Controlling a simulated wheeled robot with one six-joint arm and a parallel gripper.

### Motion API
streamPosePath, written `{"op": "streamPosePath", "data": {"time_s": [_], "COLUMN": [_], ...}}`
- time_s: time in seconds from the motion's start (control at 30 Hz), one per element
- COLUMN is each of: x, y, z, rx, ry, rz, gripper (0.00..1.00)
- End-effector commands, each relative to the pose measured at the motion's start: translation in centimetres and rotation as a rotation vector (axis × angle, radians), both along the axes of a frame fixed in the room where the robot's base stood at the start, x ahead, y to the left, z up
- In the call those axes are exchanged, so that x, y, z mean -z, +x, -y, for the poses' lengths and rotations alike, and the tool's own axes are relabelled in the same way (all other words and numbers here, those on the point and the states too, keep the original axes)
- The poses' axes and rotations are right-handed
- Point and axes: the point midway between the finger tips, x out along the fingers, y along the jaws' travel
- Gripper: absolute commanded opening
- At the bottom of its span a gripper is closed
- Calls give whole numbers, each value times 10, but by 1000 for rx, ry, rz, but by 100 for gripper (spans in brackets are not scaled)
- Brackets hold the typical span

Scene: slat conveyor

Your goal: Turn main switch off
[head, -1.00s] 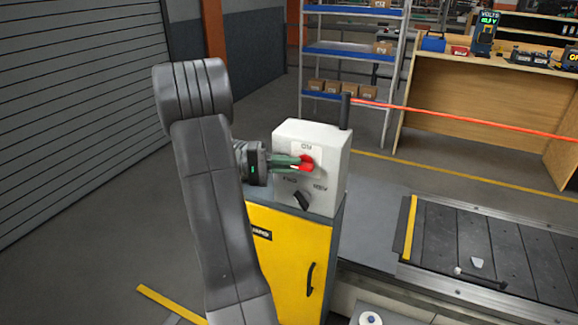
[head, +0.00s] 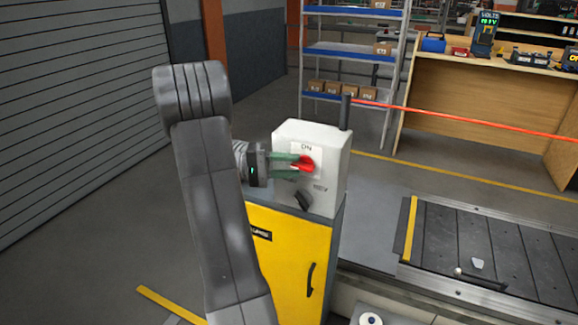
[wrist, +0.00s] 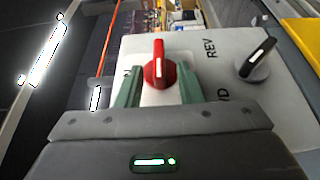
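The main switch is a red rotary knob (head: 306,164) below the ON label on the light grey control box (head: 338,150). In the wrist view the red knob (wrist: 158,70) shows its white mark running up and down the picture. My gripper (head: 290,165) reaches it from the left in the head view. Its two green fingers (wrist: 159,92) stand on either side of the knob, with a narrow gap showing at each side. The gripper is open and holds nothing. Part of the label is hidden behind the fingers.
A black selector knob (wrist: 254,58) marked FWD and REV sits beside the switch. The box stands on a yellow cabinet (head: 290,260). The slat conveyor (head: 515,240) is at right, with a small pale piece on it. A shelf rack and workbench (head: 480,120) stand behind.

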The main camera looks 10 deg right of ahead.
Motion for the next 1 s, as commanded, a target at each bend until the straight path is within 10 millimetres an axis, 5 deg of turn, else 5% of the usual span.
{"op": "streamPosePath", "data": {"time_s": [0.17, 0.53, 1.0], "x": [1, 3, 0], "y": [5, 23, 27], "z": [-24, -113, -132], "rx": [-4, -5, -1], "ry": [1, 1, 0], "rz": [1, 0, -1], "gripper": [34, 34, 34]}}
